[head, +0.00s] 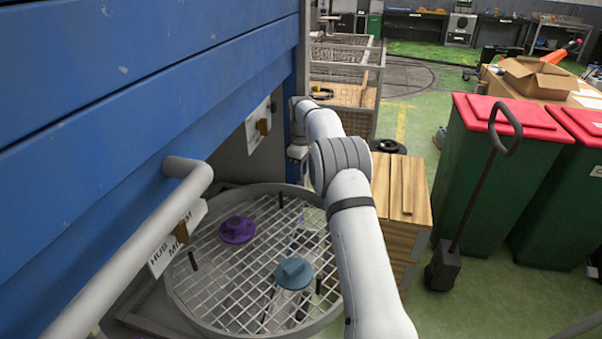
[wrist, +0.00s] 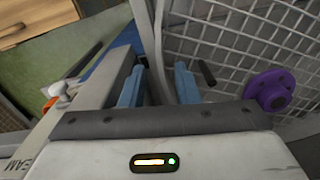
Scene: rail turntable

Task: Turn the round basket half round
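The round basket (head: 182,293) is a shallow grey ring with a wire-mesh floor, lying level beside the blue panels. A purple flanged piece (head: 237,230) and a teal one (head: 294,273) sit on its mesh. Black pegs stand near its rim, one at the left (head: 193,260) and one at the right (head: 318,286). My arm reaches across the basket's right side to its far edge. In the wrist view my gripper (wrist: 159,72) has its blue fingers apart, with the basket rim (wrist: 147,28) passing between them. A black peg (wrist: 206,73) stands just right of the fingers.
The blue panels (head: 130,95) and a grey rail (head: 120,265) with a sign (head: 178,238) close off the left.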

